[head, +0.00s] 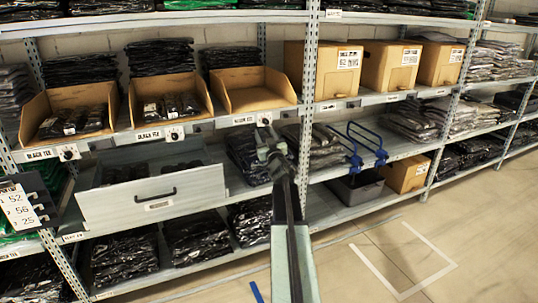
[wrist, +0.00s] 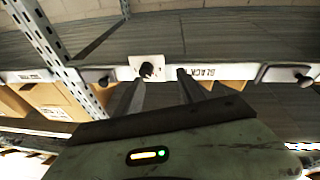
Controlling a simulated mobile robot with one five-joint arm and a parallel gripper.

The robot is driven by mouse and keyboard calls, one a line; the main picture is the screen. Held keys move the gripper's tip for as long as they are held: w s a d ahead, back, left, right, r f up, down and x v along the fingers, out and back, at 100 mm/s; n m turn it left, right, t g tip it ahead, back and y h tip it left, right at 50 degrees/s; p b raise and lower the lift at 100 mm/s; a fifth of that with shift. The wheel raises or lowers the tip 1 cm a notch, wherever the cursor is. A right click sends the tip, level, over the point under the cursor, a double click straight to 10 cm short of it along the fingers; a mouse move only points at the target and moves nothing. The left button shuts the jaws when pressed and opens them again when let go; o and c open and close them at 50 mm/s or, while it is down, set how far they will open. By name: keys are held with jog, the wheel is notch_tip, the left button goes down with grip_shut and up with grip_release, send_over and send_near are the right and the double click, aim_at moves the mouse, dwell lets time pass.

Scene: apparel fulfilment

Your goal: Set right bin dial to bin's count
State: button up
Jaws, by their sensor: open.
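Three open cardboard bins stand on a shelf in the head view. The left bin (head: 40,108) and middle bin (head: 140,100) hold black packs; the right bin (head: 255,102) looks empty. Dials sit on the shelf edge below: left dial (head: 68,153), middle dial (head: 175,134), right dial (head: 264,119). My gripper (head: 264,135) is just below the right dial. In the wrist view, a dark knob on a white plate (wrist: 147,69) lies between and beyond the fingertips of my open gripper (wrist: 158,80). I see no contact. The dial's marks are too small to read.
An open grey drawer (head: 150,198) juts out below the bins. A card with numbers (head: 20,206) hangs at the far left. A shelf post (head: 307,110) and blue hooked frames (head: 358,150) stand right of my gripper. The floor (head: 460,215) at the right is clear.

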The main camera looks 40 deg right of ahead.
aim_at(267, 123)
jog(key=s+d+f+n+t+y+b, duration=0.2)
jog(key=s+d+n+t+y, duration=0.1)
jog(key=s, duration=0.1)
jog(key=shift+n, duration=0.3)
jog(key=p+x, duration=0.3)
jog(key=x, duration=0.4)
jog(key=shift+w+r, duration=0.3)
jog(key=shift+r, duration=0.05)
jog(key=shift+y, duration=0.3)
grip_shut()
